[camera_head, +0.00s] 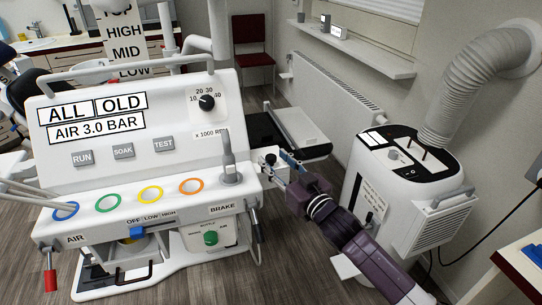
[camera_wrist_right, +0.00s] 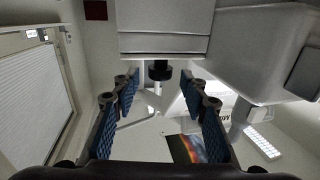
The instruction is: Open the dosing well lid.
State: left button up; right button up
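My right gripper (camera_head: 284,167) is at the right side of the white control unit (camera_head: 130,185). It is beside a small white block with a dark knob (camera_head: 269,160). In the right wrist view, the blue-padded fingers (camera_wrist_right: 159,90) are spread apart. A black knob (camera_wrist_right: 160,70) under a pale box (camera_wrist_right: 165,42) shows between and beyond the fingertips, with gaps on both sides. Nothing is held. I cannot tell for sure which part is the dosing well lid; no label names it. My left gripper is not in view.
The unit's front carries colored rings, a blue slider (camera_head: 137,232) and a green knob (camera_head: 211,238). A white machine (camera_head: 405,190) with a thick grey hose (camera_head: 485,75) stands to the right of my right arm. Floor shows between them.

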jog(key=shift+x, duration=1.35)
grip_shut()
